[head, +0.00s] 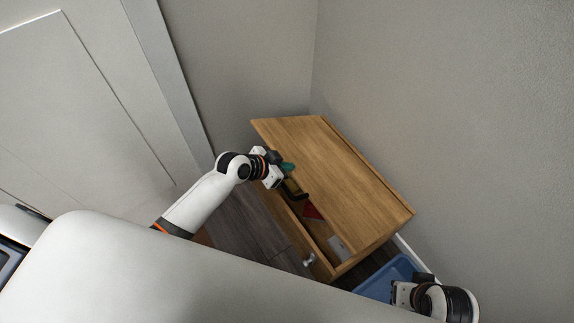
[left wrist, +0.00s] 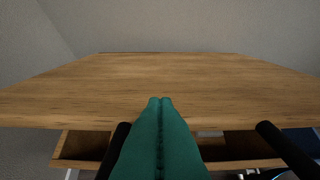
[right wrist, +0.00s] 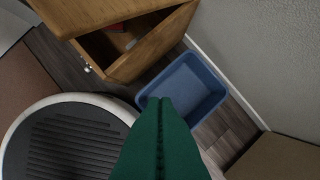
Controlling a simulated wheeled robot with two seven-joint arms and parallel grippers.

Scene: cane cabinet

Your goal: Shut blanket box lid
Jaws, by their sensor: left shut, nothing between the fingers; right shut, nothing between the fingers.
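The wooden blanket box (head: 322,262) stands in the corner with its lid (head: 330,175) raised at a slant. A gap along the lid's front edge shows the inside. The lid (left wrist: 160,85) fills the middle of the left wrist view, with the open box front below its edge. My left gripper (head: 288,167) is shut and empty at the lid's front edge, near its far end. Its green fingertips (left wrist: 160,100) overlap the lid in view; I cannot tell whether they touch it. My right gripper (right wrist: 160,103) is shut and empty, near the blue bin and apart from the lid.
A red item (head: 311,211) and a pale item (head: 338,246) lie inside the box. A blue bin (right wrist: 187,88) stands on the floor beside it. Walls (head: 440,100) close in behind the box. Some dark floor (head: 245,222) is clear in front.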

